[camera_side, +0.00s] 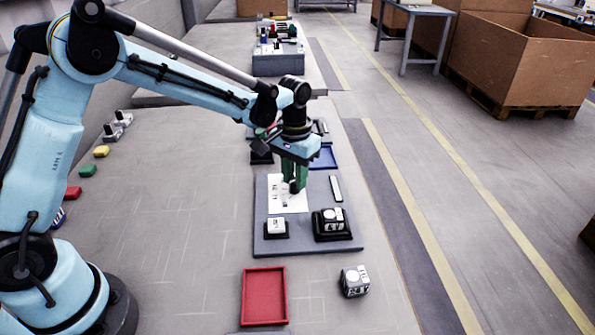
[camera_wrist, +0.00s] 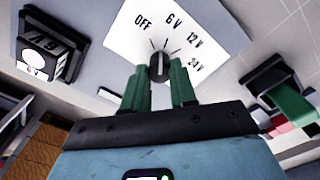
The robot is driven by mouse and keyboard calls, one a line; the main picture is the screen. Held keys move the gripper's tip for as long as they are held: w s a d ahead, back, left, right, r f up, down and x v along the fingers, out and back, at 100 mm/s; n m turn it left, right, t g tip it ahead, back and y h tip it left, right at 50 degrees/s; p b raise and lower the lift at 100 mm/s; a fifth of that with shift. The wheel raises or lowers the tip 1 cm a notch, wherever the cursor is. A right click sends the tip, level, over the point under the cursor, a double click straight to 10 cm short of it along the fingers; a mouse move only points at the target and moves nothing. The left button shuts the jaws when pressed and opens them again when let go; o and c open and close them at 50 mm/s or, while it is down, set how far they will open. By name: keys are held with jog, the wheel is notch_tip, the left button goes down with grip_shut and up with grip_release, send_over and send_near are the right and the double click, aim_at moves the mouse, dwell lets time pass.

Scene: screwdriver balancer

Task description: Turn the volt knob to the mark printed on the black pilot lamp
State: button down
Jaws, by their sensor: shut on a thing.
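The volt knob (camera_wrist: 159,66) is a small dark knob on a white card (camera_wrist: 205,28) marked OFF, 6 V, 12 V and 24 V. My gripper (camera_wrist: 158,74) has its green fingers on both sides of the knob, shut on it. The pointer's exact direction is hard to read. In the side view my gripper (camera_side: 294,188) reaches down to the card (camera_side: 275,196) and hides the knob. A black block with white printed faces (camera_wrist: 46,48), perhaps the pilot lamp, stands at left in the wrist view; its lower face carries small print that looks like 6 V.
A grey board (camera_side: 262,245) carries the card, a white block on a black base (camera_side: 277,226) and a black-and-white block (camera_side: 331,223). A red tray (camera_side: 264,296) and a loose white-and-black block (camera_side: 354,281) lie in front. A blue tray (camera_side: 324,158) is behind. The table left of the board is mostly clear.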

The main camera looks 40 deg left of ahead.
aim_at(294, 180)
jog(key=shift+m, duration=1.1)
jog(key=c, duration=0.9)
grip_release()
notch_tip(294, 180, up, 12)
jog(key=shift+s+r, duration=0.1)
